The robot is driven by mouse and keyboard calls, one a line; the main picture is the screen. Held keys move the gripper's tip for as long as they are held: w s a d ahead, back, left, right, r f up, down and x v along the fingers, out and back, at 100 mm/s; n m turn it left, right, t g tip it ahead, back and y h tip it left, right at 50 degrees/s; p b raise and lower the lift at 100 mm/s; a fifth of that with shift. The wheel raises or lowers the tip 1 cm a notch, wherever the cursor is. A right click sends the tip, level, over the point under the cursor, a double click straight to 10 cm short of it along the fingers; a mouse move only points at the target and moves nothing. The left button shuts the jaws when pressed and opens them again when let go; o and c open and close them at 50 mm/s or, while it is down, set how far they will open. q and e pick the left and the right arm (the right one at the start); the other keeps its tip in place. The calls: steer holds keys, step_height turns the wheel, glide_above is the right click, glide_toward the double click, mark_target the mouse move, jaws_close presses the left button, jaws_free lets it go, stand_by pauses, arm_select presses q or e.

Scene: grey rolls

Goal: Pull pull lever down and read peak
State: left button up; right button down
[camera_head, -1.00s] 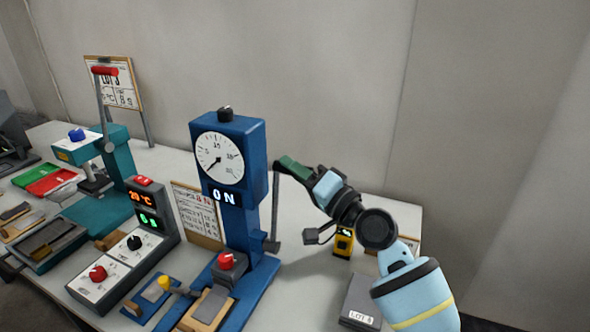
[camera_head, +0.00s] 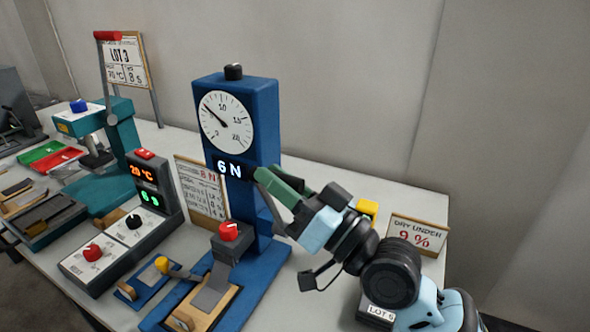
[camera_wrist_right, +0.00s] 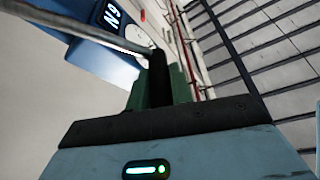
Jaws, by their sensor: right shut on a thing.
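The blue force tester (camera_head: 262,120) stands upright at the middle of the bench. Its round white dial (camera_head: 226,122) has the needle pointing to the upper left, and its display (camera_head: 230,170) reads 6 N. The pull lever (camera_head: 270,208) is a grey rod at the tester's right side, partly hidden by my gripper. My right gripper (camera_head: 276,184) has green fingers shut at the lever's end. In the right wrist view the grey lever rod (camera_wrist_right: 85,28) runs to a black grip (camera_wrist_right: 158,78) between the green fingers. My left gripper is not in view.
A card (camera_head: 204,188) marked 8 N stands behind the tester's left side. A control box (camera_head: 150,195) shows 20 °C. A teal press (camera_head: 122,140) is further left.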

steer(key=s+a+f+n+g+y+b, duration=0.2)
steer(key=s+f+n+g+b, duration=0.3)
steer(key=s+f+n+b, duration=0.3)
steer(key=a+n, duration=0.1)
steer(key=n, duration=0.2)
steer(key=shift+s+a+f+y, duration=0.3)
steer(key=shift+s+a, duration=0.05)
steer(key=shift+f, duration=0.1)
steer(key=c, duration=1.6)
jaws_free()
steer(key=o, duration=0.3)
steer(key=shift+s, duration=0.1)
steer(key=shift+o, duration=0.2)
